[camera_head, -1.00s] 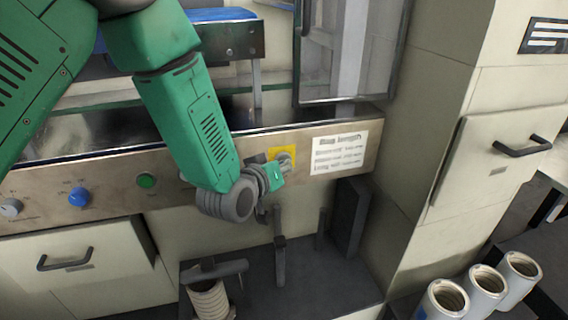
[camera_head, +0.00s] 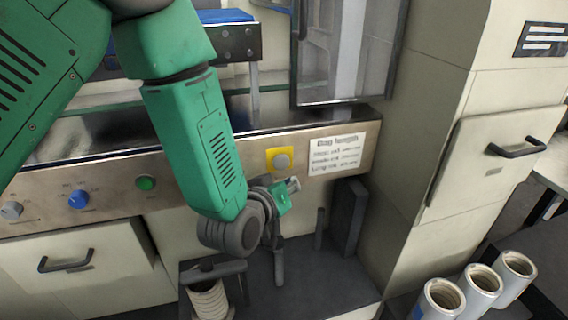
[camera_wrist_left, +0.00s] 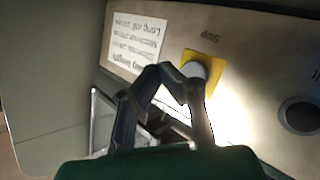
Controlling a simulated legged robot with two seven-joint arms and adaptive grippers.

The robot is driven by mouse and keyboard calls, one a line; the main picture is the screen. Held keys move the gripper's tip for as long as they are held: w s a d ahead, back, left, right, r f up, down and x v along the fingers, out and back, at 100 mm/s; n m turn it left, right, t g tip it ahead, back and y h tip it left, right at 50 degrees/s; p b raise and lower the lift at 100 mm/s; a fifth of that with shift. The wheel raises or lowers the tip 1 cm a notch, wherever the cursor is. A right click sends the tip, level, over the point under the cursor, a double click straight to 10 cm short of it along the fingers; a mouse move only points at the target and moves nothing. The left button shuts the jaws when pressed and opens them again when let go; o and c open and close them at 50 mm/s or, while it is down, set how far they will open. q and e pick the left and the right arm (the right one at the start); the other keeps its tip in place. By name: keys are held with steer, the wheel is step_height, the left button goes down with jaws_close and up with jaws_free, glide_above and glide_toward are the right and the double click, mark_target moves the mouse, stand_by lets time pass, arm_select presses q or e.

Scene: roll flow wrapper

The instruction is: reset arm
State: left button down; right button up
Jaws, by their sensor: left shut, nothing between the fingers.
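My left arm comes in from the upper left in the head view, with green links and a grey wrist. My left gripper (camera_head: 293,185) is shut and empty, just below the grey knob on a yellow plate (camera_head: 281,160) on the machine's control panel. In the left wrist view, the two fingers of the gripper (camera_wrist_left: 172,84) meet near the pale knob (camera_wrist_left: 194,69) on its yellow plate, marked "Stop". I cannot tell from that view whether they touch it. The head view shows a gap between them. My right gripper is in neither view.
The steel panel carries a green button (camera_head: 146,183), a blue knob (camera_head: 78,199), a grey knob (camera_head: 11,210) and a bag length label (camera_head: 335,153). A roll (camera_head: 208,299) stands below. Three white rolls (camera_head: 482,287) stand at lower right beside a cabinet (camera_head: 508,150).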

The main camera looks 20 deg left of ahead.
arm_select(q)
steer(key=s+a+f+m+g+p, duration=0.1)
steer(key=s+a+f+g+p, duration=0.2)
steer(key=s, duration=0.8)
steer(key=s+a+f+m+g+y+p, duration=0.1)
steer(key=s+a+f+g+p, duration=0.3)
steer(key=s, duration=0.7)
steer(key=s+a+f+m+g+y+p, duration=0.1)
steer(key=s+a+f+g, duration=0.4)
steer(key=s, duration=0.7)
step_height(320, 180, down, 3)
steer(key=shift+a+r+m+g+p, duration=0.15)
steer(key=shift+a+m+g+p, duration=0.35)
steer(key=shift+g+p, duration=0.55)
steer(key=shift+w+d, duration=0.15)
